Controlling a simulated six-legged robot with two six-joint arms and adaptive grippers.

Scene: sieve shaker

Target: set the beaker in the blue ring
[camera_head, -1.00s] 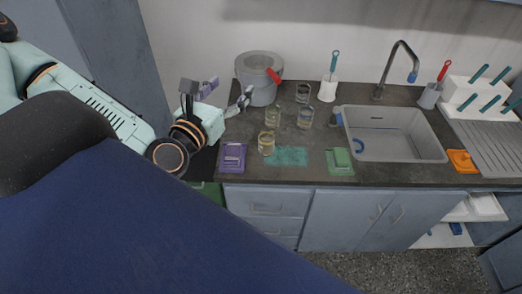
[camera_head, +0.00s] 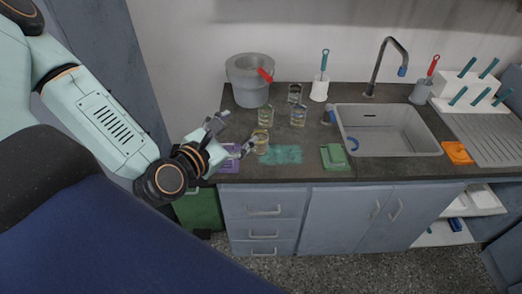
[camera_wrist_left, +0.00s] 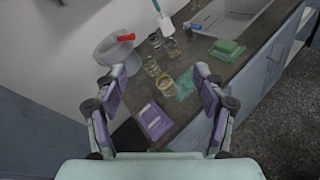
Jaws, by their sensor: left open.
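Several clear glass beakers stand on the dark counter. The front one (camera_head: 260,146) holds yellowish liquid, and it also shows in the left wrist view (camera_wrist_left: 166,87). Others stand behind it, including one beaker (camera_head: 266,117) and another (camera_head: 298,117). My right gripper is not in view.
A grey bucket (camera_head: 249,88) stands at the back left. A purple mat (camera_head: 228,165) lies at the counter's front left. A teal patch (camera_head: 285,154) and a green sponge (camera_head: 335,155) lie right of the front beaker. The sink (camera_head: 427,146) has a tall tap (camera_head: 376,70).

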